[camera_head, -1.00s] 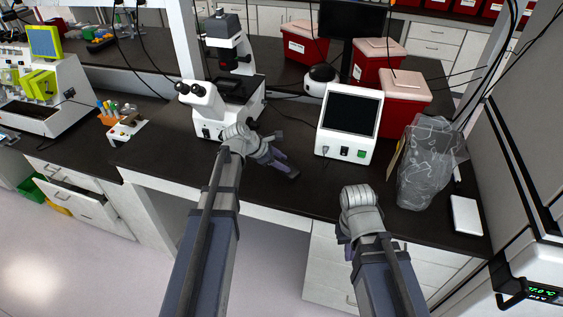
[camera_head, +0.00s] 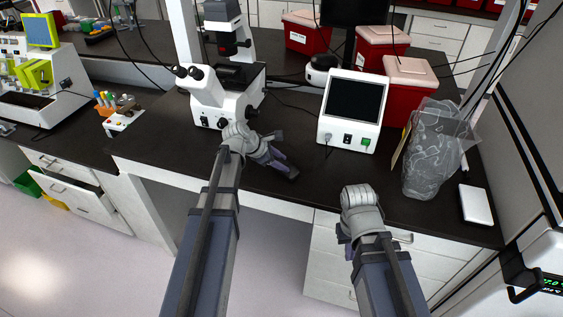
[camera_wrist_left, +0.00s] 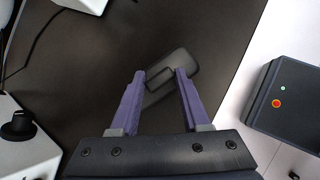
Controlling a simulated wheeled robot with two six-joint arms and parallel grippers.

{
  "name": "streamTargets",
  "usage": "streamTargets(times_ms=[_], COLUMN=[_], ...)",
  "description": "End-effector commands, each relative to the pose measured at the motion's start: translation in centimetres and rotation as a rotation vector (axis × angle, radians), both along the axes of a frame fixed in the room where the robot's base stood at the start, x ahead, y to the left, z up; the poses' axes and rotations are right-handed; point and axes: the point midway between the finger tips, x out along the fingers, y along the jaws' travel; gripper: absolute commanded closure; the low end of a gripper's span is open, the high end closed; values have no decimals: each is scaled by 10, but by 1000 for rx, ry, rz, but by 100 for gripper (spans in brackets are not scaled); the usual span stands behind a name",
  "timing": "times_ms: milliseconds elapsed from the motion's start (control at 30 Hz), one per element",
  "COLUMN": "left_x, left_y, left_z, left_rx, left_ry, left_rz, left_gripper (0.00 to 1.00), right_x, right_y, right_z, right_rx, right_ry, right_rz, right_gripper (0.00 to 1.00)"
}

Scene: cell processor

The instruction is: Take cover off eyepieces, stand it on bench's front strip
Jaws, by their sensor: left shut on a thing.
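The cover (camera_wrist_left: 172,72) is a dark grey, see-through, rounded piece in the left wrist view. My left gripper (camera_wrist_left: 161,76) is shut on it, with one purple finger on each side, above the dark bench top. The microscope's two eyepieces (camera_head: 188,71) are bare. My right gripper (camera_head: 343,237) is mostly hidden behind its own wrist, low beside the bench's front edge.
The bench's front strip (camera_head: 312,192) is clear right of my left gripper. A white screen box (camera_head: 350,140) stands behind it. A crumpled clear bag (camera_head: 428,160) and a flat white device (camera_head: 476,204) are at the right. A tube rack (camera_head: 122,118) is left.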

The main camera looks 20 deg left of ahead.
Motion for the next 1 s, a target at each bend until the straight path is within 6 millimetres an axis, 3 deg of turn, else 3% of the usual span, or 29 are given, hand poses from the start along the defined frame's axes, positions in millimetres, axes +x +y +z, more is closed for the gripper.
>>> streamTargets(times_ms=[233, 267, 533, 1000], left_x=[0, 0, 0, -4], left_y=[0, 0, 0, 3], left_z=[-1, -1, -1, 8], left_rx=[0, 0, 0, 0], left_ry=[0, 0, 0, 0], left_rz=[0, 0, 0, 0], left_gripper=[100, 52, 21, 19], right_x=[0, 0, 0, 0], right_y=[0, 0, 0, 0], right_z=[-1, -1, -1, 8], right_rx=[0, 0, 0, 0], right_ry=[0, 0, 0, 0], right_rz=[0, 0, 0, 0], right_gripper=[100, 100, 100, 100])
